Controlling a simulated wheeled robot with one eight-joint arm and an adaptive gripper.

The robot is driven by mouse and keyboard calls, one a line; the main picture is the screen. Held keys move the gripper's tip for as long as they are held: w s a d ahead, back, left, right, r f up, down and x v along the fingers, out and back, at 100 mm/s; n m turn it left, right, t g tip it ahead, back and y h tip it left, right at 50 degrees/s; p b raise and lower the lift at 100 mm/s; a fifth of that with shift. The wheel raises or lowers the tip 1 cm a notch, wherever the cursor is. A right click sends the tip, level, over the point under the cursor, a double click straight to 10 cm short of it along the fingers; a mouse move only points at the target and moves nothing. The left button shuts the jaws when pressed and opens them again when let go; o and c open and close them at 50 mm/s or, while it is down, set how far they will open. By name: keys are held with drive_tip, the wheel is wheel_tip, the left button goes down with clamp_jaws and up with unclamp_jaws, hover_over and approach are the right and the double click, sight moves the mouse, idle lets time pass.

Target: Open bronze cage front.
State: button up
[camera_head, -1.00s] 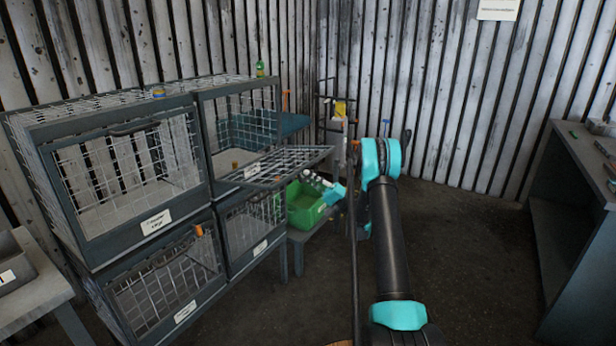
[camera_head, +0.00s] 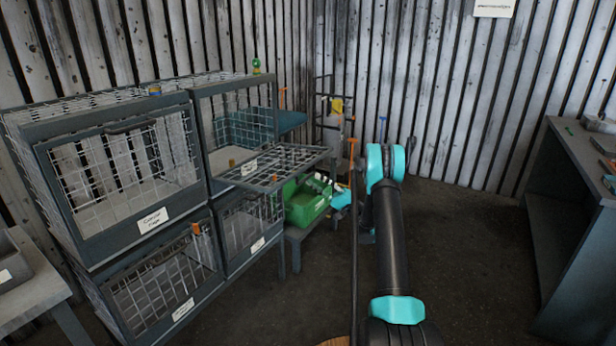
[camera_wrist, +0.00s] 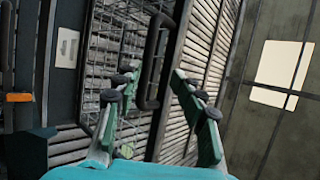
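The upper right cage (camera_head: 205,130) has its wire front (camera_head: 290,165) swung down and outward, nearly level, so its opening is uncovered. The upper left cage front (camera_head: 125,175), with a dark handle (camera_head: 130,127), is shut. The labels are too small to read, so I cannot tell which cage is bronze. In the wrist view, my gripper (camera_wrist: 153,92) is open, with its two teal fingers spread. A dark handle (camera_wrist: 152,60) on a wire mesh front shows ahead, between the fingertips in the picture; contact cannot be made out. In the head view my gripper is hidden behind my arm.
Two lower cages, left (camera_head: 165,285) and right (camera_head: 250,220), are shut. A green bin (camera_head: 305,207) stands on a low stand beyond the lowered front. A bench (camera_head: 575,215) is at right. The floor between is clear.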

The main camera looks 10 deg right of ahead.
drive_tip(key=v, duration=0.6)
drive_tip(key=shift+d, duration=0.35)
drive_tip(key=shift+s+f, duration=0.1)
drive_tip(key=shift+f, duration=0.05)
drive_tip(key=shift+c, duration=0.2)
